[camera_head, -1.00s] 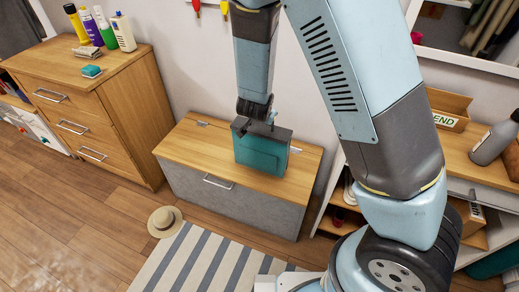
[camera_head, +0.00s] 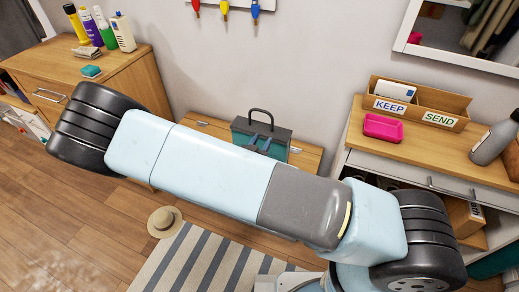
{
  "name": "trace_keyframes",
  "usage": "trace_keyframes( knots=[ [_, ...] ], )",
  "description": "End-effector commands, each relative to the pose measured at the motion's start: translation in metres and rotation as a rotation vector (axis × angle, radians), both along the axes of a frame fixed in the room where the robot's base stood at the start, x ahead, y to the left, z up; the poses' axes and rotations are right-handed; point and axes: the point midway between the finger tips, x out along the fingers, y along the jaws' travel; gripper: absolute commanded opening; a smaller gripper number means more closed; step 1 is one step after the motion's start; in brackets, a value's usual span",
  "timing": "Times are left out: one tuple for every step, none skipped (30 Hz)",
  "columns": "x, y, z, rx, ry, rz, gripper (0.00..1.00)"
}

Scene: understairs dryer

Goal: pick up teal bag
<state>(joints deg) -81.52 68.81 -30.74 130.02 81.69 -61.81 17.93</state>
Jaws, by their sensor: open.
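The teal bag (camera_head: 279,149) stands on the wooden top of a low bench against the wall. Its dark arched handle (camera_head: 261,113) stands up and is in plain view, with nothing seen gripping it. The lower front of the bag is hidden behind my arm, which stretches across the picture from lower right to upper left. My gripper does not show; it is out of sight, so its place relative to the bag cannot be told.
A wooden dresser (camera_head: 146,75) with bottles stands left. Right, a shelf unit holds a pink tray (camera_head: 383,127), a box labelled KEEP and SEND (camera_head: 440,101) and a grey bottle (camera_head: 492,143). A straw hat (camera_head: 164,221) and striped rug (camera_head: 205,262) lie on the floor.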

Motion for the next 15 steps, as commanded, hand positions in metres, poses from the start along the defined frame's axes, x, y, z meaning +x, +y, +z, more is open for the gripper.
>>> trace_keyframes(
  knots=[
    [0.0,0.0,0.0,-0.005,-0.009,0.002,0.43],
    [0.002,-0.001,0.0,-0.007,-0.012,0.002,0.43],
    [0.005,-0.002,0.0,-0.008,-0.015,0.002,0.43],
    [0.008,-0.003,0.0,-0.01,-0.017,0.002,0.43],
    [0.012,-0.005,0.0,-0.01,-0.017,0.002,0.43],
    [0.018,-0.008,0.0,-0.01,-0.017,0.001,0.43],
    [0.022,-0.01,0.0,-0.011,-0.016,0.0,0.43],
    [0.027,-0.012,0.0,-0.011,-0.015,0.001,0.43],
    [0.034,-0.014,0.0,-0.01,-0.015,0.001,0.43],
    [0.04,-0.015,0.0,-0.009,-0.016,0.001,0.43],
    [0.044,-0.017,0.0,-0.009,-0.015,0.001,0.43],
    [0.051,-0.02,0.0,-0.009,-0.015,0.001,0.43],
    [0.055,-0.022,0.0,-0.009,-0.015,0.001,0.43],
    [0.059,-0.023,0.0,-0.009,-0.015,0.002,0.43],
    [0.064,-0.025,-0.001,-0.008,-0.014,0.002,0.43]
  ],
)
